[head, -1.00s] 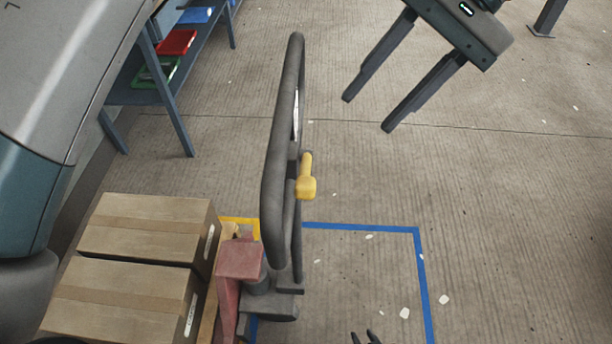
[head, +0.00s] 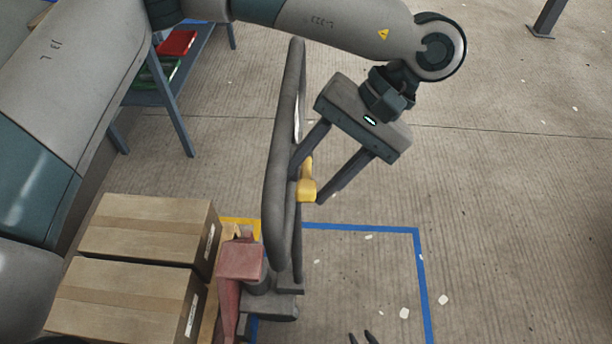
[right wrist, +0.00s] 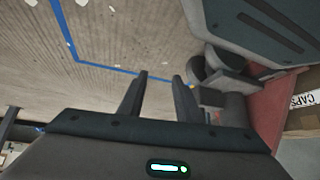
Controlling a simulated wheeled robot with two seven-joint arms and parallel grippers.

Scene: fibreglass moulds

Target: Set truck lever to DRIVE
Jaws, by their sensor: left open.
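The pallet truck's grey loop handle (head: 275,165) stands upright in the middle of the head view, above its red body (head: 240,260). The yellow lever (head: 307,188) sits on the right side of the handle. My left gripper (head: 309,187) is open, with one finger by the handle and the other to the right of the lever. The lever shows between the fingers; I cannot tell whether they touch it. My right gripper (right wrist: 160,75) is open and empty in the right wrist view; its fingertips (head: 364,337) show at the head view's bottom edge.
Cardboard boxes (head: 145,235) are on the pallet left of the truck. A blue shelf (head: 180,125) with red and green trays stands at the back left. Blue floor tape (head: 420,265) marks a rectangle.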

